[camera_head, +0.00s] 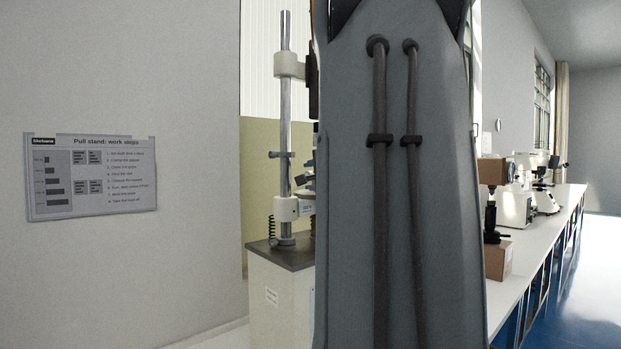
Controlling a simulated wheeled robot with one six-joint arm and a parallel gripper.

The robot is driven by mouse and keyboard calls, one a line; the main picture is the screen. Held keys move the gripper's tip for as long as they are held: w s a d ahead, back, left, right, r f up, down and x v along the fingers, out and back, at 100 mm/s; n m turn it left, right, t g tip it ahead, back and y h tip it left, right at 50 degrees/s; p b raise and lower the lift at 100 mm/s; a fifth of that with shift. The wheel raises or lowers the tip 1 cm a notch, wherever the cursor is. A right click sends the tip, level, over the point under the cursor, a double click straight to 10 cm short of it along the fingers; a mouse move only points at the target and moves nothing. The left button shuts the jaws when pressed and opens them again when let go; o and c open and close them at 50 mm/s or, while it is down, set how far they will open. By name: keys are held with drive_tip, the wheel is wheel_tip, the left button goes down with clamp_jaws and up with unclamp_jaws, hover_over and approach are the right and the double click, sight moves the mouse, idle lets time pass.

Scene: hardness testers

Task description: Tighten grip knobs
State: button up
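A pull stand with a tall bright metal column (286,130) stands left of centre, on a grey-topped white cabinet. White clamp blocks sit on the column, an upper one (289,65) and a lower one (286,208). A short crossbar (281,155) crosses the column between them. A coiled spring (272,228) stands by the column's foot. My own grey arm link fills the middle of the view and hides the stand's right side. No grip knob can be made out clearly. My gripper is not in view.
A work-steps sign (91,177) hangs on the left wall. Blue floor (590,290) lies open at the far right.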

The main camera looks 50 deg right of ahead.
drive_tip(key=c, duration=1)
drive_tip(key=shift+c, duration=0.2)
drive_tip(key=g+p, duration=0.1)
drive_tip(key=p, duration=0.5)
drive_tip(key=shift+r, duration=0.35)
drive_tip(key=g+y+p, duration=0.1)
drive_tip(key=p, duration=0.6)
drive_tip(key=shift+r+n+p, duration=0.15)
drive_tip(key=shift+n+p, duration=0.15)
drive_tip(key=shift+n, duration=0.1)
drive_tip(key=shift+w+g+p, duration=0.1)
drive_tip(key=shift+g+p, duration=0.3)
drive_tip(key=shift+p, duration=0.65)
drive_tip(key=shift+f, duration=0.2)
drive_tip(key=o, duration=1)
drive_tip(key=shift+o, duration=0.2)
